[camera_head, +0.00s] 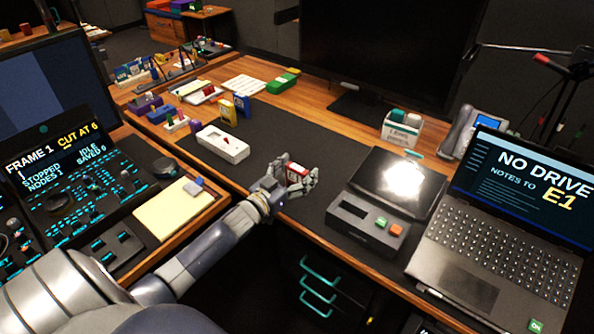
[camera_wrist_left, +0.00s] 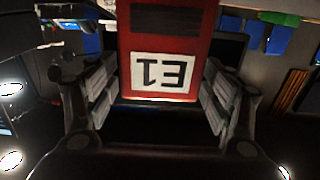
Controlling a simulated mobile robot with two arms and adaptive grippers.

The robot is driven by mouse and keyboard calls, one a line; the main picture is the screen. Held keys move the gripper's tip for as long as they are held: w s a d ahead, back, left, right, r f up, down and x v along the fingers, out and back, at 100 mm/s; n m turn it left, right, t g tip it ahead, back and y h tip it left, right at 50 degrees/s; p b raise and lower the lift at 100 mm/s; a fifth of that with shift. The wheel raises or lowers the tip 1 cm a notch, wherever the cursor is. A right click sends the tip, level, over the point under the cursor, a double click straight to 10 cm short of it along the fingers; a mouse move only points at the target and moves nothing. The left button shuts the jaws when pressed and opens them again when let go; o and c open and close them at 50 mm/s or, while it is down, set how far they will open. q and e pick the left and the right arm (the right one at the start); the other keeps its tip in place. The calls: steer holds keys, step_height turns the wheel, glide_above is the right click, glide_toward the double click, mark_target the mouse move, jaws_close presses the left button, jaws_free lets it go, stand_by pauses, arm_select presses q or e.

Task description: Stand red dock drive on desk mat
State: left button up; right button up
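The red drive (camera_head: 297,173) has a white label, which reads E1 in the left wrist view (camera_wrist_left: 162,75). The dark desk mat (camera_head: 282,137) covers the middle of the wooden desk. The gripper and drive are over the mat's front part; I cannot tell whether the drive's lower end touches it. My right gripper is not in view.
A grey dock box (camera_head: 364,222) with green and orange buttons stands right of the gripper. A laptop (camera_head: 505,225) is at the right. The mat behind the gripper is clear.

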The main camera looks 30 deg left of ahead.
arm_select(q)
steer(key=shift+r, duration=0.1)
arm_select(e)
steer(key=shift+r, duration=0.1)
arm_select(q)
steer(key=shift+s, duration=0.15)
steer(key=s, duration=1.2)
steer(key=s+f+n+g+y, duration=0.1)
steer(key=s+f+g, duration=0.35)
steer(key=f, duration=1.05)
steer(key=s+f+g+y, duration=0.1)
steer(key=s+f+g, duration=0.35)
steer(key=f, duration=1.05)
steer(key=s+d+f+m+g, duration=0.1)
steer(key=s+d+f+g, duration=0.1)
steer(key=s+d+f, duration=0.2)
steer(key=s+d+f+m+g, duration=0.1)
steer(key=s+d+f+g, duration=0.2)
steer(key=s+f, duration=0.7)
steer(key=s+d+f+g, duration=0.3)
steer(key=s+d+f, duration=0.4)
steer(key=s, duration=1.1)
steer(key=shift+m+h, duration=0.4)
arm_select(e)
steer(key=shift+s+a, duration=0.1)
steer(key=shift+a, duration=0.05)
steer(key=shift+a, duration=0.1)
